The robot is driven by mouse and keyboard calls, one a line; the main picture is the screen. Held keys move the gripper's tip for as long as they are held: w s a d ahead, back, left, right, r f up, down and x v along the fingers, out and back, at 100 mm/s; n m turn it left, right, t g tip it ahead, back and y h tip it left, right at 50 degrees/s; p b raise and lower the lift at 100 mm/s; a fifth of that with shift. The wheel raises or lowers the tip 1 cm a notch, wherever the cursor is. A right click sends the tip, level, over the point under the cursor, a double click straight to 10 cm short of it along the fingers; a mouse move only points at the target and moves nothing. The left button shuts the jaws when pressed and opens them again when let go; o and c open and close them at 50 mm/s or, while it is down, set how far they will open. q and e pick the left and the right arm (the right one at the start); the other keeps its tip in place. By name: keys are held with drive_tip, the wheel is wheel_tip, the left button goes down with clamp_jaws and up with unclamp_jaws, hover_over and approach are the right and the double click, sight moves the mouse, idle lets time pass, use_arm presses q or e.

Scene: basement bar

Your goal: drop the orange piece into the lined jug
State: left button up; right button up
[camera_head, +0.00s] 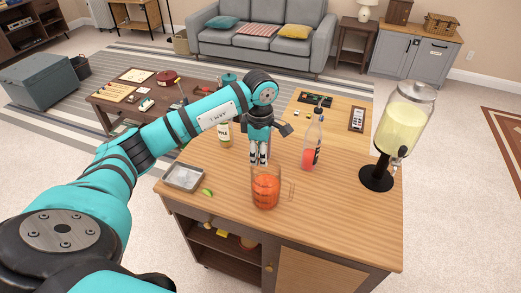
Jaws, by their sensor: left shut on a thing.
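The lined jug (266,193) is a clear vessel with orange-red contents and a handle on its right, upright near the front edge of the wooden counter (340,213). My left gripper (258,163) points down over the jug's rim area, just above or behind it; I cannot tell exactly how it lines up with the opening. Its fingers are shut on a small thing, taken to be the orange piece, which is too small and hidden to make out. My right gripper is out of view.
A metal tray (184,177) and a green lime wedge (207,192) lie left of the jug. A labelled jar (225,136) and a bottle with red liquid (311,145) stand behind. A drink dispenser (404,125) stands right. The counter's front right is clear.

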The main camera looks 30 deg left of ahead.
use_arm(q)
wheel_tip(320, 180, down, 2)
drive_tip(key=shift+f+b, duration=0.1)
drive_tip(key=shift+b, duration=0.25)
drive_tip(key=shift+f, duration=0.1)
drive_tip(key=o, duration=0.8)
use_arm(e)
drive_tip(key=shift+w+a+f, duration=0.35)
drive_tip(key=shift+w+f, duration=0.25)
use_arm(q)
drive_tip(key=shift+r, duration=0.45)
wheel_tip(320, 180, up, 11)
drive_tip(key=shift+r, duration=0.1)
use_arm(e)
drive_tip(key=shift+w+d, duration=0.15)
